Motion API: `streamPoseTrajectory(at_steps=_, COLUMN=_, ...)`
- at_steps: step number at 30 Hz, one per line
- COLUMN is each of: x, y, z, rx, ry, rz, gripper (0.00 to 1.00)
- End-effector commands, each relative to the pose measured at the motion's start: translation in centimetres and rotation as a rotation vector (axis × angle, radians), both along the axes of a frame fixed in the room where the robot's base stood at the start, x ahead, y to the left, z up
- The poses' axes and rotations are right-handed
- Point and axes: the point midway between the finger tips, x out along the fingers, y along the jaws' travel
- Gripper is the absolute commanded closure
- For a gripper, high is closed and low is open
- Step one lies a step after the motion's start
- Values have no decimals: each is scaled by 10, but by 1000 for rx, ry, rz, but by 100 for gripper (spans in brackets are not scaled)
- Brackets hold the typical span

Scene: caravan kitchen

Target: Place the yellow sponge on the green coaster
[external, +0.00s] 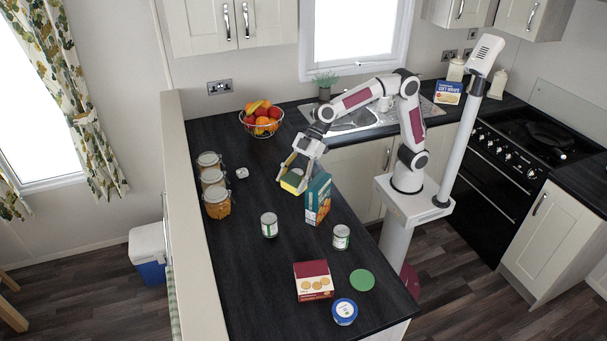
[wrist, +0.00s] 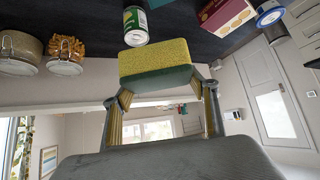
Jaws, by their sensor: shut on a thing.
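The yellow sponge (wrist: 155,60) has a dark green underside and sits between the fingers of my gripper (wrist: 160,103) in the wrist view. In the external view my gripper (external: 297,174) is shut on the sponge (external: 292,179), above the dark counter and just left of a blue-and-orange box. The round green coaster (external: 362,280) lies flat and bare on the counter near its front end. It is well to the front and right of my gripper. I cannot make out the coaster in the wrist view.
The tall box (external: 318,198) stands close beside my gripper. Two cans (external: 269,225) (external: 341,237) stand between gripper and coaster. A cookie box (external: 313,281) and a blue-lidded tub (external: 344,312) flank the coaster. Jars (external: 216,202) line the left edge; a fruit basket (external: 262,121) stands behind.

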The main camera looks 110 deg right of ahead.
Motion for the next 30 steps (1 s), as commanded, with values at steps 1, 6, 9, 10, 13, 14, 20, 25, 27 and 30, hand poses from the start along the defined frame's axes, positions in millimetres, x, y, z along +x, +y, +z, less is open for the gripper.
streamPoseTrajectory(at_steps=1, x=-3, y=19, z=0, rx=1, ry=1, rz=35, gripper=56)
streamPoseTrajectory(at_steps=6, x=-13, y=72, z=0, rx=1, ry=1, rz=136, gripper=56)
streamPoseTrajectory(at_steps=9, x=-22, y=104, z=0, rx=2, ry=0, rz=198, gripper=56)
streamPoseTrajectory(at_steps=10, x=-24, y=113, z=0, rx=1, ry=-1, rz=216, gripper=56)
streamPoseTrajectory(at_steps=13, x=-35, y=144, z=0, rx=3, ry=-1, rz=277, gripper=56)
streamPoseTrajectory(at_steps=14, x=-39, y=152, z=0, rx=3, ry=-1, rz=294, gripper=56)
streamPoseTrajectory(at_steps=20, x=-65, y=212, z=0, rx=4, ry=-2, rz=416, gripper=56)
streamPoseTrajectory(at_steps=25, x=-91, y=258, z=1, rx=7, ry=-4, rz=516, gripper=56)
streamPoseTrajectory(at_steps=27, x=-101, y=274, z=1, rx=6, ry=-5, rz=552, gripper=56)
streamPoseTrajectory(at_steps=30, x=-114, y=292, z=1, rx=7, ry=-6, rz=594, gripper=56)
